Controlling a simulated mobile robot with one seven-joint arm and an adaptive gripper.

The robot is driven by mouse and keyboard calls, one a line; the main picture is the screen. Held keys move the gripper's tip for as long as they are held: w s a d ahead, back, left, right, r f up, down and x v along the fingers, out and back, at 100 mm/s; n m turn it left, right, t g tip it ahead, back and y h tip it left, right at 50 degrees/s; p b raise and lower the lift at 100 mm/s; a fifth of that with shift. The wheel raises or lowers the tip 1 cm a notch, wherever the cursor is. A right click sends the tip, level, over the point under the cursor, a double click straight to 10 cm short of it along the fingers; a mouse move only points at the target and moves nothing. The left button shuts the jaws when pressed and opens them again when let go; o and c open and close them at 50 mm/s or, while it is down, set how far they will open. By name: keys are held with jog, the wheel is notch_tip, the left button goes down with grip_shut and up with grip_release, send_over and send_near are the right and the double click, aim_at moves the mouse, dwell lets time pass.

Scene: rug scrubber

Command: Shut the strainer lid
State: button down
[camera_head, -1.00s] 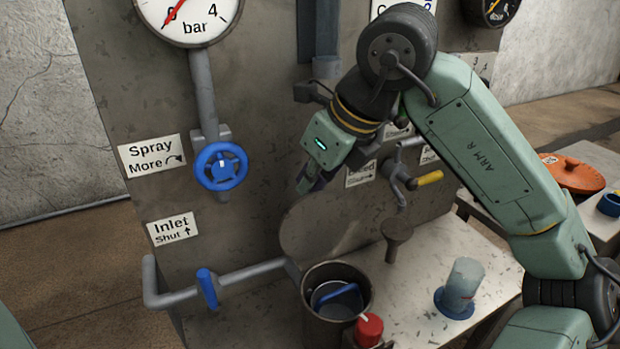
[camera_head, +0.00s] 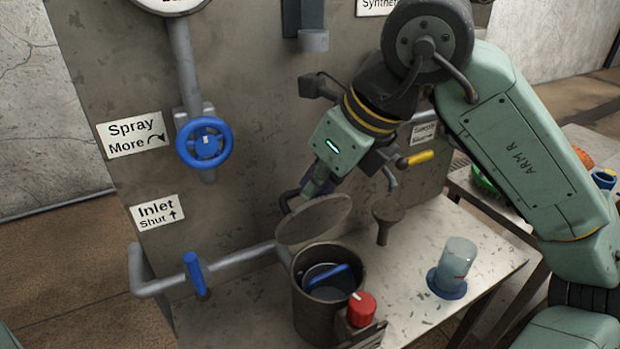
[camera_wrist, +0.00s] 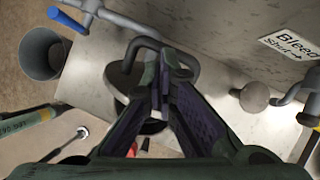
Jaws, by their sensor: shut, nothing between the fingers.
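The strainer is a dark round pot (camera_head: 326,312) on the bench, with a blue-handled basket (camera_head: 328,278) inside. Its round grey lid (camera_head: 314,222) stands open, tilted above the back of the pot. My gripper (camera_head: 297,198) is shut and empty at the lid's upper back edge. In the wrist view the shut fingers (camera_wrist: 160,95) lie over the lid (camera_wrist: 121,80), beside a dark curved bar (camera_wrist: 150,45) that looks like a handle. Whether the fingers touch the lid or the bar, I cannot tell. The fingers partly hide the pot.
A red knob (camera_head: 361,308) stands at the pot's front right. The panel with the blue wheel (camera_head: 204,143) rises behind.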

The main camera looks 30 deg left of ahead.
jog(key=shift+s+d+f, duration=0.15)
jog(key=shift+s+d, duration=0.05)
jog(key=shift+d, duration=0.1)
jog(key=s+d+f+b, duration=0.3)
jog(key=d+f+b, duration=0.1)
jog(key=f+b, duration=0.1)
jog(key=shift+d, duration=0.35)
dwell(0.4)
jog(key=shift+r, duration=0.1)
notch_tip(320, 180, up, 9)
jog(key=p, duration=0.6)
jog(key=shift+s+d, duration=0.15)
jog(key=shift+d, duration=0.25)
jog(key=shift+d, duration=0.1)
